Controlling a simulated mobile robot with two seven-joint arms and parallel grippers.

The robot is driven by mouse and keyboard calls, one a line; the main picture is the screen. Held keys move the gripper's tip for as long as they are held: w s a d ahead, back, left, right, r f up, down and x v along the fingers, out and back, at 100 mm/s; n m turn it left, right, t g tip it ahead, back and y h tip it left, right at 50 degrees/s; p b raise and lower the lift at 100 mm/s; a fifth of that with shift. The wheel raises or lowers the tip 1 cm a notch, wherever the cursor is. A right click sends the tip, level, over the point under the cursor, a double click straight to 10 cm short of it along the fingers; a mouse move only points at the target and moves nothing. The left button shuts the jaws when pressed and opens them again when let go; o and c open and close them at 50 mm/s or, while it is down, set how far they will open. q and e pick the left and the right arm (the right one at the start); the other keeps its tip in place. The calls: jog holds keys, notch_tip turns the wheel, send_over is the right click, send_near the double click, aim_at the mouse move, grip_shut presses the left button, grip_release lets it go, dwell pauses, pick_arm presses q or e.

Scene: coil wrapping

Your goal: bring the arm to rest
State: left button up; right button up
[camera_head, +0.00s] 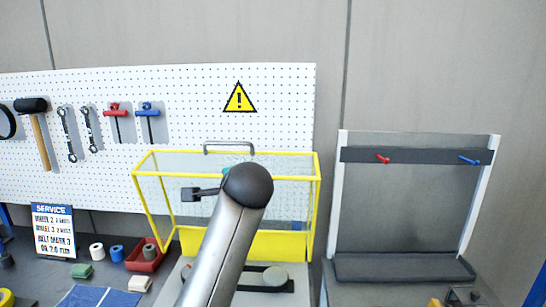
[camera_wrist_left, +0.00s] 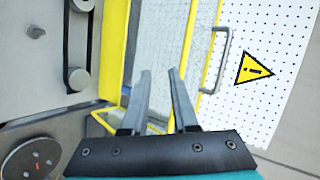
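My left arm (camera_head: 226,240) rises through the middle of the head view, in front of a yellow-framed clear guard (camera_head: 280,245). The arm's dark joint hides most of the gripper; only a bit of teal shows behind it. In the left wrist view, my left gripper (camera_wrist_left: 160,75) has its two fingers apart with nothing between them. The guard's yellow frame (camera_wrist_left: 186,45) and metal handle (camera_wrist_left: 226,60) are beyond the fingers; I cannot tell how near they are. My right gripper is in neither view.
A white pegboard (camera_head: 200,95) with hanging tools is behind. A service sign (camera_head: 54,231), a red tray (camera_head: 146,262) and small rollers stand at left. A grey rack (camera_head: 400,210) with red and blue handles stands at right. Pulleys (camera_wrist_left: 78,78) show in the wrist view.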

pick_arm(q)
jog(key=s+a+f+n+g+h, duration=0.1)
jog(key=s+a+f+n+g, duration=0.15)
jog(key=s+f, duration=0.7)
jog(key=s+a+f+n+g+h, duration=0.1)
jog(key=s+f+n+g, duration=0.15)
jog(key=s+f, duration=0.65)
jog(key=s+a+f+n+g+h, duration=0.1)
jog(key=s+f+n, duration=0.1)
jog(key=s+f, duration=0.35)
jog(key=s+f+n+g, duration=0.1)
jog(key=s+f+n, duration=0.1)
jog(key=s, duration=0.6)
jog(key=s+a+f+n+g+h, duration=0.1)
jog(key=s+f+n, duration=0.15)
jog(key=s, duration=0.45)
notch_tip(320, 180, down, 33)
jog(key=s+g+b, duration=0.2)
jog(key=b, duration=0.8)
jog(key=s+a+f+b, duration=0.1)
jog(key=s+f+b, duration=0.3)
jog(key=s+f, duration=0.3)
jog(key=s+a+f+b, duration=0.1)
jog(key=s+f+b, duration=0.4)
jog(key=f, duration=1)
jog(key=s, duration=0.3)
jog(key=shift+s+a+f+m+g, duration=0.2)
jog(key=shift+a+f+m+g, duration=0.1)
jog(key=shift+m+g, duration=0.1)
